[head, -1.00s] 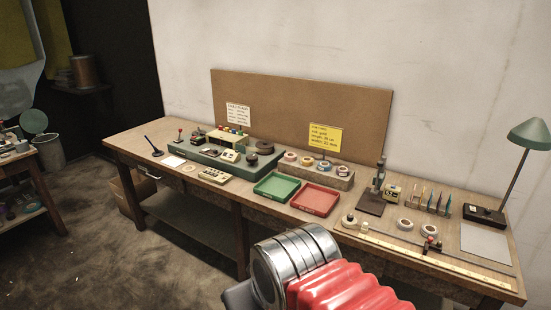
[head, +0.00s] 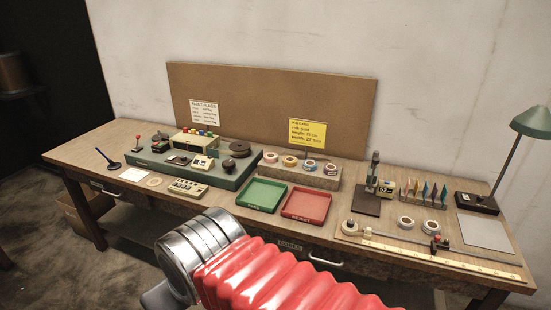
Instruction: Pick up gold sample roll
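A block (head: 347,178) on the bench, in front of the brown backboard, holds a row of small tape rolls. The roll with the gold-orange tone (head: 289,160) is second from the left and seems to be the gold sample roll, though its colour is small to judge. A pinkish roll (head: 270,157) is to its left, and a whitish roll (head: 309,165) and a bluish roll (head: 331,169) are to its right. My arm, with red bellows and a metal cuff, fills the lower middle, short of the bench. My gripper's fingers do not show.
A green tray (head: 262,207) and a red tray (head: 308,217) lie in front of the block. A machine (head: 215,172) is to the left, a stand (head: 372,185) to the right. Loose rolls (head: 406,223) and a ruler (head: 440,260) lie at right. A yellow card (head: 307,133) is on the backboard.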

